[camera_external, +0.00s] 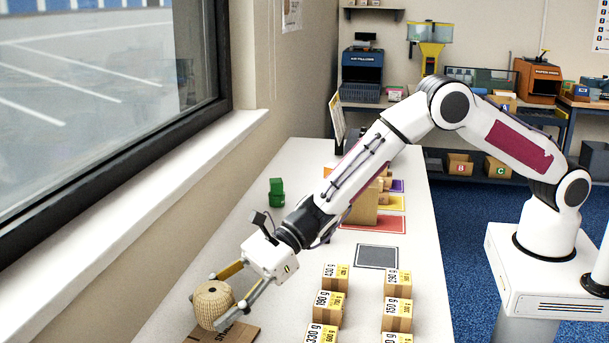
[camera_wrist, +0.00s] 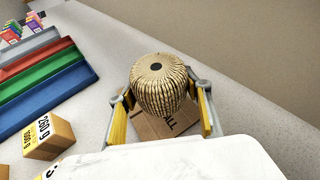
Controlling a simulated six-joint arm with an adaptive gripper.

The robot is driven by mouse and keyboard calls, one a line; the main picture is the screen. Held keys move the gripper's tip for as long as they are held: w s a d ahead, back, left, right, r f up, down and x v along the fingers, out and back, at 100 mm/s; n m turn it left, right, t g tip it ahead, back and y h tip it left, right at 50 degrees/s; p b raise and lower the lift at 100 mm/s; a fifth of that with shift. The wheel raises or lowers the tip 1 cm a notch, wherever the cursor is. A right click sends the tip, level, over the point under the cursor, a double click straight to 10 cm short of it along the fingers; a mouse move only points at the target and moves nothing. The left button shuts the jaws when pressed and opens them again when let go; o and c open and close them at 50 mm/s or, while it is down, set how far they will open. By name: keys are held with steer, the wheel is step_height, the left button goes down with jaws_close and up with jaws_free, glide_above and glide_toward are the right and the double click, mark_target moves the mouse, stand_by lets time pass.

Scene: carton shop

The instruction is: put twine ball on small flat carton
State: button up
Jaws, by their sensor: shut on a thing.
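The twine ball (camera_external: 213,304) is a tan, ribbed, barrel-shaped roll at the lower left of the external view. It also shows in the wrist view (camera_wrist: 158,86), with a dark hole in its end. My gripper (camera_external: 226,288) is shut on it, one finger on each side; the yellow-padded fingers also show in the wrist view (camera_wrist: 163,112). The small flat carton (camera_external: 240,333) is brown with dark lettering and lies on the table under the ball. In the wrist view the carton (camera_wrist: 150,126) is partly hidden by the ball. I cannot tell whether ball and carton touch.
Several labelled weight cartons (camera_external: 397,312) stand in two columns right of my gripper. Green blocks (camera_external: 277,192) and a dark-framed grey mat (camera_external: 377,256) are farther back. The wrist view shows coloured trays (camera_wrist: 45,90) at left. A wall and window ledge (camera_external: 120,245) border the table's left.

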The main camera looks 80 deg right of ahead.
steer(key=shift+f, duration=1.85)
steer(key=shift+f, duration=0.15)
steer(key=o, duration=1.1)
steer(key=shift+o, duration=0.2)
steer(key=shift+d+r, duration=0.1)
steer(key=shift+r, duration=0.1)
steer(key=shift+v, duration=5.9)
steer(key=shift+r, duration=0.1)
